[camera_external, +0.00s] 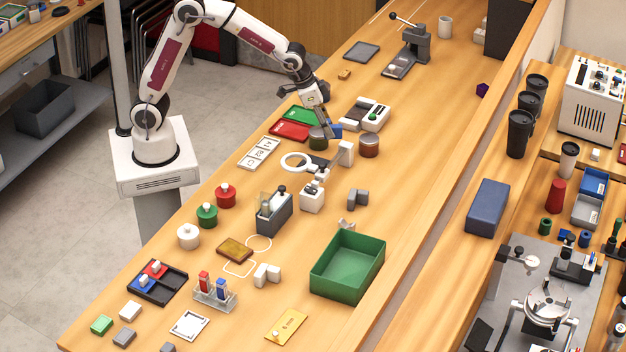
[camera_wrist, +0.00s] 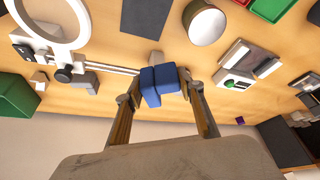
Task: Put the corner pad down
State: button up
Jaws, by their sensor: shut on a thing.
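The corner pad, a blue angled block (camera_wrist: 158,86), sits between the fingertips of my gripper (camera_wrist: 160,84) in the wrist view.
A dark green-brown jar (camera_external: 317,139), a red-brown jar (camera_external: 369,146), a white angled block (camera_external: 346,153) and a ring magnifier (camera_external: 296,162) stand close around my gripper. Red (camera_external: 289,131) and green (camera_external: 303,115) trays lie to its left. Bare bench lies to the right.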

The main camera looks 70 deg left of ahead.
jog(key=w+d+m+h, duration=0.1)
jog(key=w+d+m, duration=0.2)
jog(key=d, duration=1)
jog(key=m+g+h, duration=0.2)
jog(key=m+g, duration=0.1)
jog(key=m, duration=0.4)
send_over(352, 268)
jog(key=a, duration=0.2)
notch_tip(352, 268, down, 4)
jog(key=shift+d+f, duration=0.15)
jog(key=shift+f, duration=0.05)
jog(key=shift+s+d+f+m, duration=0.15)
jog(key=shift+s+f+m, duration=0.1)
jog(key=shift+s+m, duration=0.05)
jog(key=shift+f, duration=0.15)
jog(key=shift+f, duration=2.35)
jog(key=shift+f, duration=0.15)
